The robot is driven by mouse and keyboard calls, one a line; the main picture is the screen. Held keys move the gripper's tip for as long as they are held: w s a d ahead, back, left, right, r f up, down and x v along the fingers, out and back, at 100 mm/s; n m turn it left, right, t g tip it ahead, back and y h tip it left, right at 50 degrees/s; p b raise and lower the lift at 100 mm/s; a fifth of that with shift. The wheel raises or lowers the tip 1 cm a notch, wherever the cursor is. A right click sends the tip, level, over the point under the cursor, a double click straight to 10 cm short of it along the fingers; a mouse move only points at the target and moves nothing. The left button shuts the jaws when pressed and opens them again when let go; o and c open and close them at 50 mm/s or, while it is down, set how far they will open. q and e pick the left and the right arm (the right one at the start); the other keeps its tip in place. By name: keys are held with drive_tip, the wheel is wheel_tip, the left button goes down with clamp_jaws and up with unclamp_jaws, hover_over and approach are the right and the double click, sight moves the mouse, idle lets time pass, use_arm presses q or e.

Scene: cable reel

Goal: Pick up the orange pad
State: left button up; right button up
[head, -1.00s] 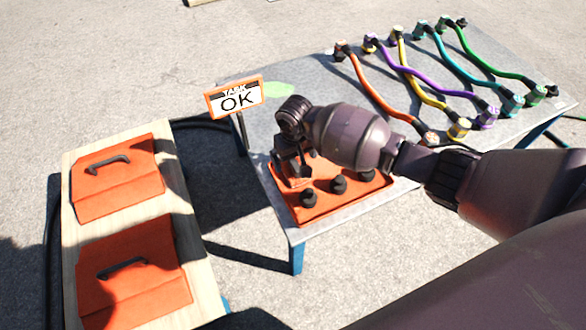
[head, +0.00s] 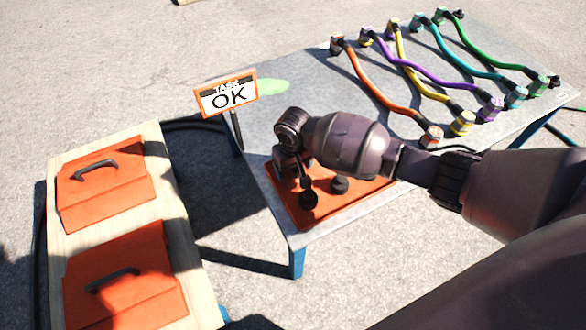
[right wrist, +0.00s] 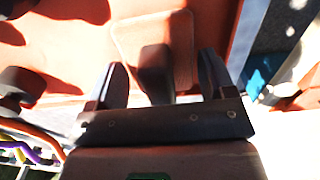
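An orange pad (head: 311,217) with dark knobs lies on the near left corner of the grey metal table. My right gripper (head: 299,186) is low over its left part, and my wrist covers some of it. In the right wrist view, the open fingers of the right gripper (right wrist: 162,80) stand on either side of a dark upright knob (right wrist: 155,70). The knob rises from a squarish orange base (right wrist: 185,42), with gaps showing on both sides. Another dark knob (head: 340,185) stands to the right in the head view. My left gripper is not in view.
An OK sign (head: 227,94) stands at the table's left edge. Several coloured cables (head: 420,75) lie across the back of the metal table (head: 268,115). A wooden table (head: 188,225) at the left holds two orange panels (head: 105,193) with black handles.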

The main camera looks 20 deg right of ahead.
drive_tip(key=c, duration=0.6)
drive_tip(key=shift+o, duration=0.2)
drive_tip(key=shift+r, duration=0.2)
use_arm(q)
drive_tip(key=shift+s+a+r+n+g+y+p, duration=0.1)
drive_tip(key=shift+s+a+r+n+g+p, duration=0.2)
drive_tip(key=shift+p, duration=1)
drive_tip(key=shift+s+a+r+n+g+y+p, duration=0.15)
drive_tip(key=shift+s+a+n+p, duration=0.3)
drive_tip(key=shift+p, duration=0.9)
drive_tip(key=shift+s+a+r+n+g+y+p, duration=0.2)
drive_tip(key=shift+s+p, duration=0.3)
drive_tip(key=shift+p, duration=0.8)
use_arm(e)
wheel_tip(320, 180, up, 20)
drive_tip(key=shift+f, duration=0.25)
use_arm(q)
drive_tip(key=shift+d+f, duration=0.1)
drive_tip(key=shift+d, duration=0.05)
